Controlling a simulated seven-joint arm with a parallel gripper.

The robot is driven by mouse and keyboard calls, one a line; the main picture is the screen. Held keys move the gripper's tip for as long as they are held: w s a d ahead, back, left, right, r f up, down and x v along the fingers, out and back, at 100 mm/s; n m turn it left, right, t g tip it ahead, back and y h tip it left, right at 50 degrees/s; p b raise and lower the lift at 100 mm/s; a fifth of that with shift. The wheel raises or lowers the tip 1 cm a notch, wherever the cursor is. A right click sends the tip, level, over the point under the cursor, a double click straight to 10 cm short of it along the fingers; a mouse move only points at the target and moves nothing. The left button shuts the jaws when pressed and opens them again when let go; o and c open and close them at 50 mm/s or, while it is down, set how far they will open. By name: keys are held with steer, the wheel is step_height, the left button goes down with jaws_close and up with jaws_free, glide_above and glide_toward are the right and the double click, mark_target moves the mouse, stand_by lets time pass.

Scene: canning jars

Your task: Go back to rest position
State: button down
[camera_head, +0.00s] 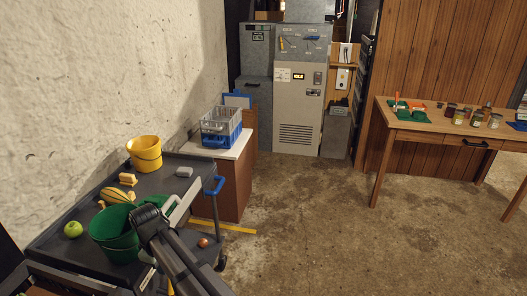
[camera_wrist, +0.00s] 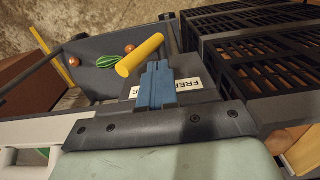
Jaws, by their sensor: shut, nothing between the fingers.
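My gripper (camera_wrist: 157,72) shows in the camera_wrist view with its two blue fingers together and nothing between them. The fingers point over a dark grey surface with a white lettered label (camera_wrist: 188,84). A yellow cylinder (camera_wrist: 140,55) lies just past the fingertips; I cannot tell whether they touch it. In the camera_head view my dark arm reaches up from the bottom edge over the right side of the grey cart (camera_head: 85,215), beside a green bucket (camera_head: 110,232). The fingers cannot be made out there.
The cart top holds a yellow bucket (camera_head: 145,157), green apple (camera_head: 73,229) and striped gourd (camera_head: 115,196). A green striped object (camera_wrist: 98,78) lies lower down. Black slotted crates (camera_wrist: 265,55) stand close at right in the camera_wrist view. Right of the cart, the floor (camera_head: 310,230) is clear.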

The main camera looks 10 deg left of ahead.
steer(key=s+d+f+m+g, duration=0.15)
steer(key=d+f+m, duration=0.95)
steer(key=d+f, duration=1.7)
steer(key=s+d+f+m+g, duration=0.1)
steer(key=s+d+f+m, duration=0.1)
steer(key=s+d, duration=0.4)
steer(key=s+d+f+m+g, duration=0.2)
steer(key=s+d+f, duration=0.3)
steer(key=d, duration=1)
steer(key=s+d+f+m+g, duration=0.2)
steer(key=s+d+f+m, duration=0.1)
steer(key=s+d, duration=0.4)
steer(key=d+f, duration=0.1)
steer(key=d, duration=0.2)
steer(key=shift+d, duration=0.15)
